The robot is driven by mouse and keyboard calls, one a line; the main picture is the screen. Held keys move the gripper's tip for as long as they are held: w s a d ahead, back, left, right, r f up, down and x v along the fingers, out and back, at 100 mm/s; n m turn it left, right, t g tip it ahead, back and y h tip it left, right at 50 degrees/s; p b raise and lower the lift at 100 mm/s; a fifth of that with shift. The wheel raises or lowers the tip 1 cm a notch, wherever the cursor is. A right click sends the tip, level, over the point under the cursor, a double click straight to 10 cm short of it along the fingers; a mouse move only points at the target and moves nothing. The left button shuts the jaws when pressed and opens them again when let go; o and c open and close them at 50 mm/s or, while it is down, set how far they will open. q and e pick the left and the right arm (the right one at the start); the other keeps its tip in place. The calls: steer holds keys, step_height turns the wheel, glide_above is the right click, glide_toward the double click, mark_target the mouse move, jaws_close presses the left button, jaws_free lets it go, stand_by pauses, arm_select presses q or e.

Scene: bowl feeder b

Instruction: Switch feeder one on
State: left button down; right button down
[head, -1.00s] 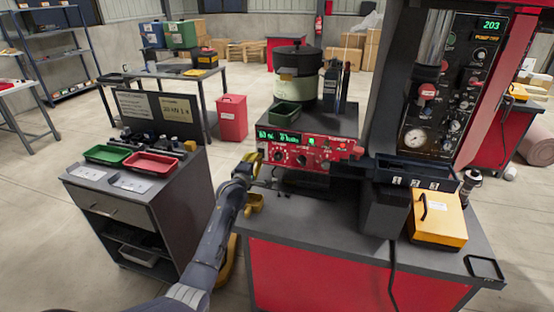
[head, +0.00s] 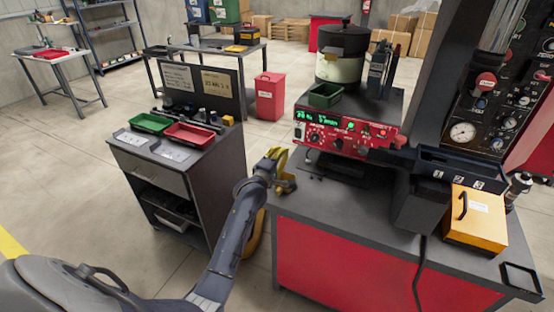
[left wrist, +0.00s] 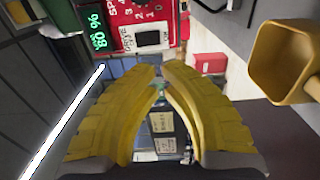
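The bowl feeder (head: 342,68) is a drum with a dark lid and pale lower band, standing above a red control panel (head: 365,151). The panel has a lit green display, knobs and small lamps. My right gripper is not in view.
A green tray (head: 325,95) sits above the panel's left end. A dark chute (head: 450,167) and yellow box (head: 476,217) stand to the right. A cart with green (head: 151,123) and red (head: 190,136) trays stands left. A yellow hollow object (left wrist: 285,65) shows in the wrist view.

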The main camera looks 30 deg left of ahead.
arm_select(q)
steer(key=shift+s, duration=1.7)
steer(key=shift+f, duration=0.1)
